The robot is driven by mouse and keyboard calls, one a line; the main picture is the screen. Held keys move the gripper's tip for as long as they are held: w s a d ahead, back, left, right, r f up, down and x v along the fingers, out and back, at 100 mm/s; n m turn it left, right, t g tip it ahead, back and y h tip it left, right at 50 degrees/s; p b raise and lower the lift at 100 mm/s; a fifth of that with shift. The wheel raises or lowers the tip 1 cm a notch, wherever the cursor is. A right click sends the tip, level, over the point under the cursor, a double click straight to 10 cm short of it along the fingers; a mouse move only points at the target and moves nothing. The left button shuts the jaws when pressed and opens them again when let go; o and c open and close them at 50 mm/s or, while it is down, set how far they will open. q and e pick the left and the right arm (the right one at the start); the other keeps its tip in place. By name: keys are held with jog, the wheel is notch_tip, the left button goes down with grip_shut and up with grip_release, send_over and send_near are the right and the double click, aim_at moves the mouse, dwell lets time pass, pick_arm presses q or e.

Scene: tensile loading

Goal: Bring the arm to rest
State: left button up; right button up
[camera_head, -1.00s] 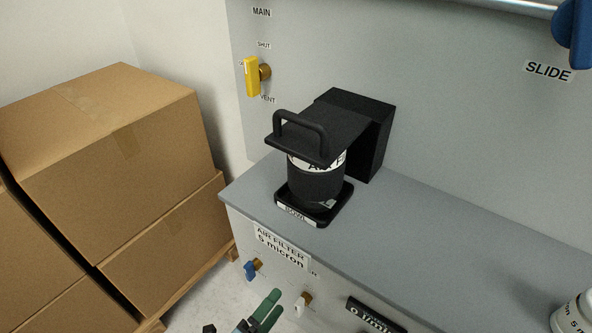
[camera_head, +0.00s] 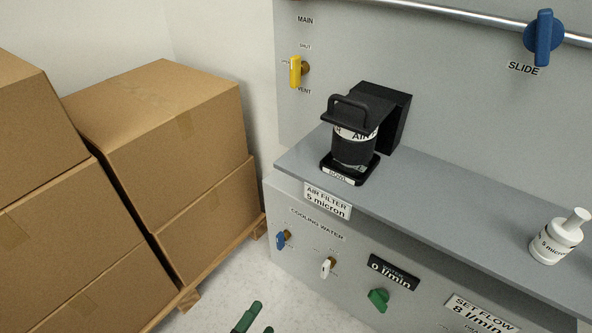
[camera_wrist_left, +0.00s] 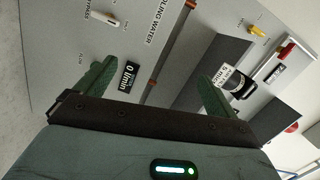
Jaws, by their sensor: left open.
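My left gripper (camera_head: 256,326) shows only its green fingertips at the bottom edge of the head view, below the panel and over the floor. In the left wrist view its two green fingers (camera_wrist_left: 158,92) stand wide apart with nothing between them. The fingers are clear of the panel. My right gripper is in neither view.
The grey panel carries a yellow valve (camera_head: 296,71), a blue slide knob (camera_head: 543,37), a blue tap (camera_head: 283,240), a white tap (camera_head: 327,267) and a green knob (camera_head: 378,299). An air filter (camera_head: 354,148) and white bottle (camera_head: 556,240) stand on the ledge. Boxes (camera_head: 150,150) stand left.

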pick_arm(q)
jog(key=s+a+r+n+g+y+p, duration=0.1)
jog(key=s+a+r+n+y+p, duration=0.1)
jog(key=s+a+r+n+p, duration=0.25)
jog(key=s+a+r+n+g+y+p, duration=0.1)
jog(key=s+n+y+p, duration=0.15)
jog(key=s+p, duration=0.35)
jog(key=s+a+r+n+g+y+p, duration=0.1)
jog(key=s+a+r+n+p, duration=0.25)
jog(key=s, duration=0.25)
jog(key=s+a+r+n+g+y+p, duration=0.1)
jog(key=s+a+r+n+g+p, duration=0.2)
jog(key=s+r+n+p, duration=0.6)
notch_tip(320, 180, up, 5)
jog(key=s+p, duration=0.2)
jog(key=p, duration=0.2)
jog(key=shift+s+a+r+g, duration=0.15)
jog(key=shift+s+g, duration=0.15)
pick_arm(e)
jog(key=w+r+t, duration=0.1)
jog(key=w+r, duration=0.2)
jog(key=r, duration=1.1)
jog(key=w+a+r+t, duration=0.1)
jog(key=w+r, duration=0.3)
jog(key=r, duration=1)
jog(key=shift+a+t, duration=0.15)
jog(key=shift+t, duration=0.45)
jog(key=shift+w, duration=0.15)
